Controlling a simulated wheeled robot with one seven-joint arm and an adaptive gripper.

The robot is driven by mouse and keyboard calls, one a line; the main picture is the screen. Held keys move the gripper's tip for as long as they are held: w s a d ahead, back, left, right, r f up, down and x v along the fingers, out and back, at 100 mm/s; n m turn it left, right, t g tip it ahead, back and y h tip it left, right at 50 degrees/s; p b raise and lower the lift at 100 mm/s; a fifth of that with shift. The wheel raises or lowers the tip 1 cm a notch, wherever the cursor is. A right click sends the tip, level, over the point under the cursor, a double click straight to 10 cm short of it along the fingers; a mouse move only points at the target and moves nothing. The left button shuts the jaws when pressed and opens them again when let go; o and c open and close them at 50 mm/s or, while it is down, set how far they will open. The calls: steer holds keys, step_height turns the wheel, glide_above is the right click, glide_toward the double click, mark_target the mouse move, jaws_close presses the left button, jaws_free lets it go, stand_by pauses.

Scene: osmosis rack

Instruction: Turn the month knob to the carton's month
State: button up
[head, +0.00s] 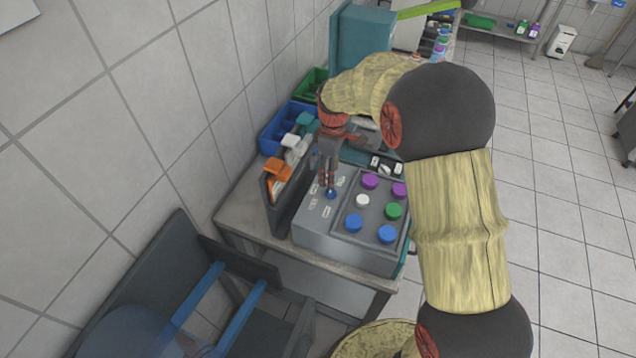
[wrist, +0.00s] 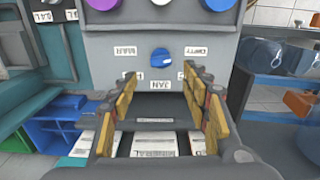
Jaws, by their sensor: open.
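The small blue month knob (head: 331,194) sits on the sloped grey panel (head: 312,238), with white labels around it. In the wrist view, the blue knob (wrist: 160,58) lies just beyond my fingertips, and labels appear upside down. One label (wrist: 161,85) seems to read JAN and another (wrist: 125,50) MAR; labels beside the fingers are partly covered. My gripper (wrist: 163,76) is open, its yellow-padded fingers either side of the line to the knob. In the head view, my gripper (head: 329,185) is close above the knob; contact cannot be told. I cannot identify the carton.
Purple, white, green and blue round caps (head: 362,201) fill the panel's right side. A dark upright holder (head: 283,203) with orange and teal-handled items stands close left. Blue (head: 284,128) and green bins are behind. A chair (head: 190,290) stands in front; the tiled wall is left.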

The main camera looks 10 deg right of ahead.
mark_target(331, 192)
steer(key=shift+s+d+n, duration=0.2)
steer(key=shift+n, duration=0.5)
steer(key=shift+f, duration=3.9)
steer(key=shift+c, duration=1.4)
steer(key=c, duration=0.8)
steer(key=shift+c, duration=0.4)
